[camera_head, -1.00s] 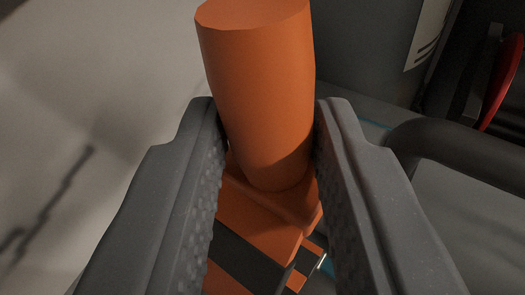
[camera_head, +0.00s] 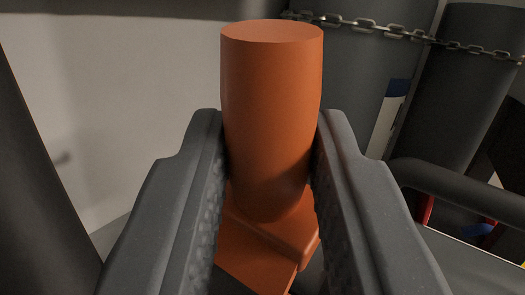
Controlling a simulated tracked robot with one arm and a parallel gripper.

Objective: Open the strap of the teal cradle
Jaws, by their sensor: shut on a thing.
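My gripper (camera_head: 268,160) is shut on an orange cylindrical handle (camera_head: 272,110), with one grey finger on each side of it. The handle stands upright between the fingers. Its lower end meets an orange block-like base (camera_head: 262,250), partly hidden by the fingers. I cannot make out the teal cradle or the rest of the strap in this view.
Dark grey cylinders stand behind, at the middle (camera_head: 355,80) and right (camera_head: 455,90), with a metal chain (camera_head: 370,27) across them. A dark tube rail (camera_head: 460,190) runs at the right. A pale wall (camera_head: 120,110) fills the left, beside a dark post (camera_head: 30,180).

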